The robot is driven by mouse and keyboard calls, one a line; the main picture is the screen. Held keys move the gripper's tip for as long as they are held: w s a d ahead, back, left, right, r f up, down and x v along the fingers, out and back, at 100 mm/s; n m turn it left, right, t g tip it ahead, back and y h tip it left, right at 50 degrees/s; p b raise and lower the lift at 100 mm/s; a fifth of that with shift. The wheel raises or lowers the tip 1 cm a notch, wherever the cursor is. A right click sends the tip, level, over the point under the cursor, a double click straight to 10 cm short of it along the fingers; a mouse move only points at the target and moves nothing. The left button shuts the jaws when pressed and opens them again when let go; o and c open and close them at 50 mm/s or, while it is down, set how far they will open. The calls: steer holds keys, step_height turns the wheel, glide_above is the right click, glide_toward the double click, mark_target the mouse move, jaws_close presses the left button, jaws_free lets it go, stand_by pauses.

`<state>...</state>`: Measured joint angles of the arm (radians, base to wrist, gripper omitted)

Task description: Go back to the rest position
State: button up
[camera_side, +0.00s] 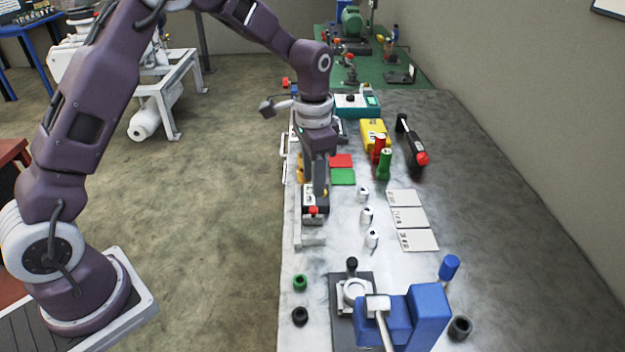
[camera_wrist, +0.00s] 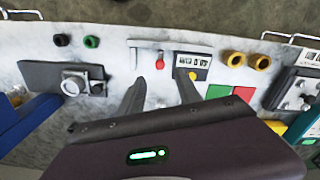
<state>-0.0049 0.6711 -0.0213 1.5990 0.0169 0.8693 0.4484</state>
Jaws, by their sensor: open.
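My gripper (camera_side: 318,190) hangs pointing down at the left part of the long grey table (camera_side: 470,180). In the wrist view its two dark fingers (camera_wrist: 160,88) are spread apart, with nothing visible between them. Just beyond the fingertips in that view are a small device with a number display (camera_wrist: 194,60) and a red knob (camera_wrist: 160,62). The red knob also shows in the side view (camera_side: 313,210), just below the fingers. I cannot tell whether the fingers touch the device. No marker of a rest position is visible.
A blue vise-like machine (camera_side: 428,312) stands at the near end. Several white small cylinders (camera_side: 367,215) and white cards (camera_side: 408,217) lie right of my gripper. Red and green cylinders (camera_side: 384,164) stand farther back. The table's right side is clear.

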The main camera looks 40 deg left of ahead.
steer(key=s+r+n+t, duration=0.2)
steer(key=s+r+t, duration=0.1)
steer(key=s+r, duration=1.05)
steer(key=s+r+n+t, duration=0.2)
steer(key=s+r+n, duration=0.1)
steer(key=s, duration=1.2)
steer(key=shift+s+a+t, duration=0.15)
steer(key=shift+a+t, duration=0.05)
steer(key=shift+t, duration=0.1)
